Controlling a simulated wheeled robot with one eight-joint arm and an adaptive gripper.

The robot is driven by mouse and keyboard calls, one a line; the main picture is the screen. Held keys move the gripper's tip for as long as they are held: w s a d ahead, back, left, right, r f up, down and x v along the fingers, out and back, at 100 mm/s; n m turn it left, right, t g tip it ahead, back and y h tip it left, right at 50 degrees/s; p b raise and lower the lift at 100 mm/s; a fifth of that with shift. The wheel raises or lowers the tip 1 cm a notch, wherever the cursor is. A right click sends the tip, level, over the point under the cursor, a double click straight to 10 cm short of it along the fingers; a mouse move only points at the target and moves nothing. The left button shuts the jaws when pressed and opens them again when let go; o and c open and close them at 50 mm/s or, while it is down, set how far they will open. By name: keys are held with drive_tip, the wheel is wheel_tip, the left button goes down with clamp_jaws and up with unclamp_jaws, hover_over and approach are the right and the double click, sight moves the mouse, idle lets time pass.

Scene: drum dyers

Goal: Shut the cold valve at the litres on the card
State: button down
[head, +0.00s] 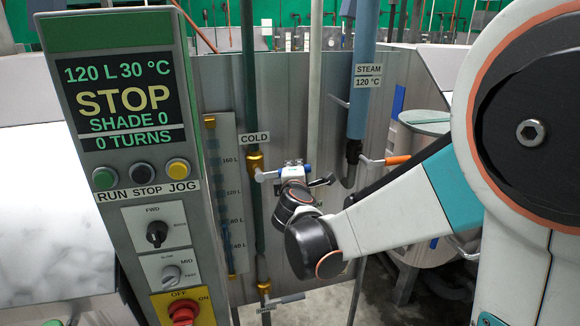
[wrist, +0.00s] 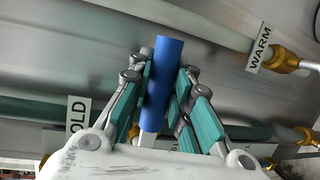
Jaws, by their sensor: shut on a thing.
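The cold valve (head: 256,163) is a brass body on the dark green pipe under the COLD label (head: 254,138). Its pale lever points right, crosswise to the pipe, and ends in a blue grip (head: 308,169). My gripper (head: 293,170) is at that lever. In the wrist view my gripper (wrist: 160,100) has its teal fingers on both sides of the blue grip (wrist: 163,75). The display (head: 125,103) reads 120 L, 30 °C, STOP, SHADE 0, 0 TURNS. The sight gauge (head: 228,200) has litre marks; its level is hard to read. I cannot make out a card.
A blue STEAM pipe (head: 363,90) with an orange-handled lever (head: 397,160) stands to the right. Another brass valve (head: 264,287) sits low beneath the cold one. In the wrist view a WARM label (wrist: 260,48) hangs by a brass fitting. The control panel (head: 165,235) stands left.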

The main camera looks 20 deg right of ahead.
drive_tip(key=shift+f+m, duration=0.3)
drive_tip(key=shift+s, duration=0.1)
drive_tip(key=c, duration=1.4)
unclamp_jaws()
drive_tip(key=shift+c, duration=0.2)
drive_tip(key=v, duration=1.2)
drive_tip(key=shift+d+r, duration=0.1)
drive_tip(key=shift+r, duration=0.05)
